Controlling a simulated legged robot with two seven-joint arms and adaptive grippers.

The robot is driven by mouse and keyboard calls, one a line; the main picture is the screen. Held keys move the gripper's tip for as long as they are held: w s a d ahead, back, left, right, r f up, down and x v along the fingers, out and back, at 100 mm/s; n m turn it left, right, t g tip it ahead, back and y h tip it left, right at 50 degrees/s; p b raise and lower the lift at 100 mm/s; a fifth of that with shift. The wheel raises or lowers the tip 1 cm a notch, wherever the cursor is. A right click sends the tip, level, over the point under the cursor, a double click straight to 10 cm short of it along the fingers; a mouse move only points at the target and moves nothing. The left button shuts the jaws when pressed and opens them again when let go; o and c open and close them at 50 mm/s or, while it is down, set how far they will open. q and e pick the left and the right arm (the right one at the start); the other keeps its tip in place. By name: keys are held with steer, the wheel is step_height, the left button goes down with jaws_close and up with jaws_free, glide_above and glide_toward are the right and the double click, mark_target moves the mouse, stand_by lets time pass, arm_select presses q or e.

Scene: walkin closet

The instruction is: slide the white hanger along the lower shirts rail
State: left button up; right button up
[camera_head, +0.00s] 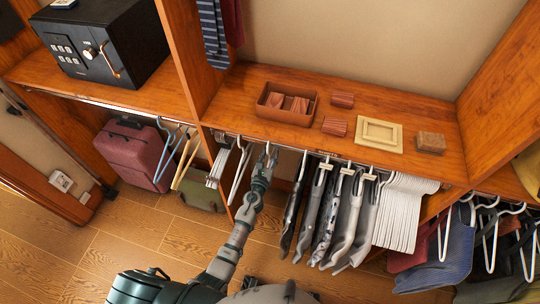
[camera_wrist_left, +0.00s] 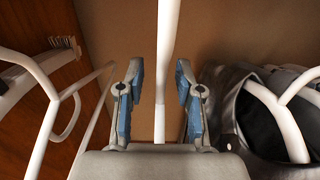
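The lower shirts rail (camera_head: 287,148) runs under the front edge of the wooden shelf. My left gripper (camera_head: 263,165) is just below this rail, at the left part of the shirts section. In the left wrist view my left gripper (camera_wrist_left: 157,98) has its two blue-padded fingers apart. A white hanger bar (camera_wrist_left: 168,50) stands upright between them, with gaps on both sides. In the head view most of this hanger is hidden by the gripper. Another white hanger (camera_head: 238,175) hangs just left of the gripper. My right gripper is not in view.
Dark and grey shirts (camera_head: 325,215) and a stack of white hangers (camera_head: 405,212) hang to the right. Wooden uprights bound the section. The shelf holds a brown box (camera_head: 275,113) and a cream tray (camera_head: 380,124). A short stretch of rail right of my gripper is free.

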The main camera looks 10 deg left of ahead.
arm_select(q)
jaws_close()
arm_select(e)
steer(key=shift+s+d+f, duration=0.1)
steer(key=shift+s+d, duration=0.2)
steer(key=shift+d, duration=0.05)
arm_select(q)
steer(key=shift+r, duration=0.25)
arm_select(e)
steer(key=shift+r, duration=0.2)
arm_select(q)
steer(key=shift+a, duration=0.15)
steer(key=a, duration=0.5)
steer(key=shift+w+a+p, duration=0.1)
steer(key=shift+p, duration=0.25)
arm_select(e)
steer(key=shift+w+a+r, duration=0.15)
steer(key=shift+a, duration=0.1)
